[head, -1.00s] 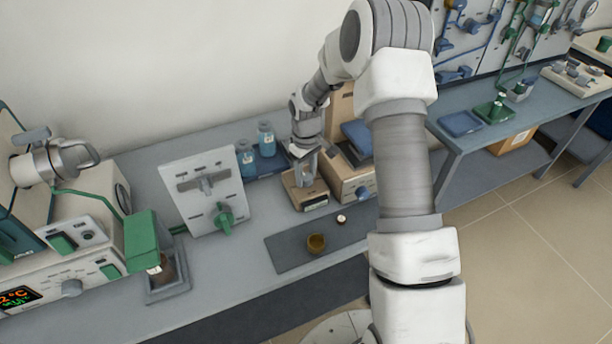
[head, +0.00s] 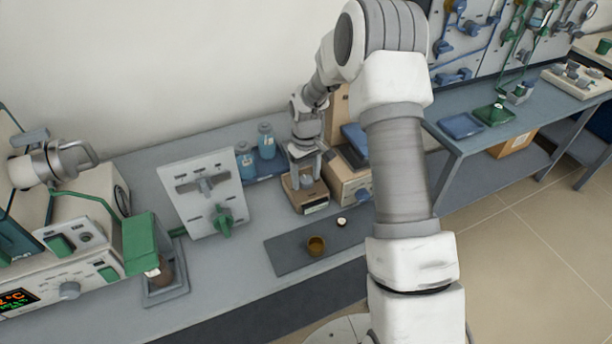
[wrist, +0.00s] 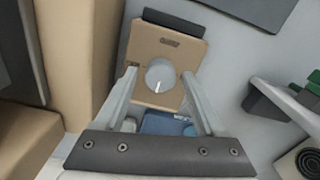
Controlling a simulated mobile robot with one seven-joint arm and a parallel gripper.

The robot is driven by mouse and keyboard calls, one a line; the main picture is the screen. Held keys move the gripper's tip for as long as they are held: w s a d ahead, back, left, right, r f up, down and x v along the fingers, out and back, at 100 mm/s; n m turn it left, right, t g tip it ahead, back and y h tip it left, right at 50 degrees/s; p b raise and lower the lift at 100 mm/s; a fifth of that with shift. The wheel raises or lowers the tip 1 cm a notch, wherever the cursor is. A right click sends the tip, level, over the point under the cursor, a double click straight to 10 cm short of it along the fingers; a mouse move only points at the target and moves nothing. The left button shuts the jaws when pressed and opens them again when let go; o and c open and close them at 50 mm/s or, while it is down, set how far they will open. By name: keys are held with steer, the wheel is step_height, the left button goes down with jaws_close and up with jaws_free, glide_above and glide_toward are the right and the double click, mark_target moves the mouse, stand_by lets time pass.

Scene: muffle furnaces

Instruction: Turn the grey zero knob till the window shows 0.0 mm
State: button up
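The grey zero knob (wrist: 160,75) is a round dial with a white pointer line, on top of a small tan box (wrist: 148,97). In the wrist view the line points toward the bottom of the picture, slightly left. My gripper (wrist: 159,72) is open, with one finger on each side of the knob and a visible gap to each. In the head view my gripper (head: 308,163) is over the tan box (head: 297,197).
A larger beige box (head: 349,184) stands close on the right. A white panel with a green handle (head: 223,222) is farther left. A small brown crucible (head: 316,246) sits on a dark mat (head: 287,258) in front.

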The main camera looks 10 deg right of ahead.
mark_target(306, 179)
steer(key=shift+r, duration=0.1)
step_height(306, 179, up, 17)
steer(key=p, duration=0.1)
stand_by(0.6)
steer(key=shift+r, duration=0.2)
steer(key=s+r+m+t+p, duration=0.1)
steer(key=s+r+m+t, duration=0.15)
steer(key=s+r, duration=1.05)
steer(key=s+r+m+t, duration=0.2)
steer(key=s+t, duration=0.1)
steer(key=s, duration=1.3)
steer(key=shift+s+r+p, duration=0.15)
steer(key=shift+s+p, duration=0.15)
steer(key=shift+p, duration=0.1)
steer(key=shift+a, duration=0.1)
